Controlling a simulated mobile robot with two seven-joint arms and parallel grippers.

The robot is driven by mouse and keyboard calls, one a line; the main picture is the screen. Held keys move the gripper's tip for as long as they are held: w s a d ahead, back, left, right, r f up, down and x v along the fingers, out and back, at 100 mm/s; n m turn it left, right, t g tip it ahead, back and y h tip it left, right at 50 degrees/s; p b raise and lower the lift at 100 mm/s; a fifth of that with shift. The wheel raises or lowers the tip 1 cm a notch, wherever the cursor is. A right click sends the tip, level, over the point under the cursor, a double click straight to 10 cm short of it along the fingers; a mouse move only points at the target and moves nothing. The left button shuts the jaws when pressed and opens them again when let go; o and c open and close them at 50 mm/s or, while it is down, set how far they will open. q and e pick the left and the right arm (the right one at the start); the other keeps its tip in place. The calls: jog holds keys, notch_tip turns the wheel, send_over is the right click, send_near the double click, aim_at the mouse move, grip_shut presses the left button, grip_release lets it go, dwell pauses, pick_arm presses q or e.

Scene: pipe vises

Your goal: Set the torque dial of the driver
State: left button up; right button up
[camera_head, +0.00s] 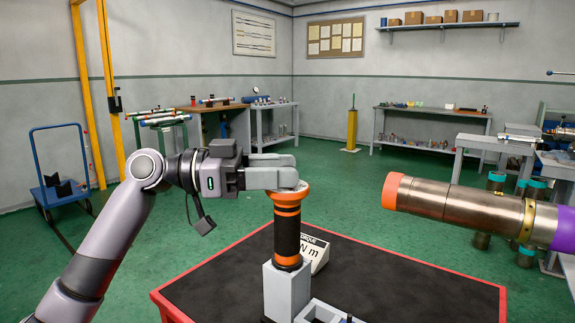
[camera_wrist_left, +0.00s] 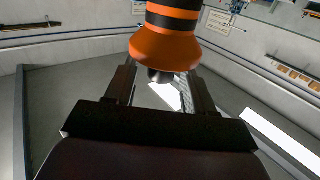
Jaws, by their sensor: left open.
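The driver (camera_head: 287,228) stands upright in a grey block (camera_head: 287,290) on the dark table. Its body is black with orange bands, and a flared orange collar (camera_head: 288,196) is at its top. My left gripper (camera_head: 279,170) is at the top of the driver, with its fingers level and pointing right. In the left wrist view the orange collar (camera_wrist_left: 165,50) and a short dark tip lie close to the open fingers (camera_wrist_left: 160,90). I cannot tell whether they touch. A white display (camera_head: 316,255) marked "N m" stands behind the driver. My right gripper is not in view.
The table (camera_head: 400,285) has a red rim and is mostly clear right of the driver. A grey open holder (camera_head: 322,312) is at its front edge. A large metal cylinder (camera_head: 460,203) with an orange end reaches in from the right. Workbenches line the far walls.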

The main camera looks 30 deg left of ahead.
pick_arm(q)
jog(key=shift+w+d, duration=0.3)
jog(key=shift+d, duration=0.25)
jog(key=shift+w+d, duration=0.1)
jog(key=c, duration=0.9)
jog(key=shift+c, duration=0.2)
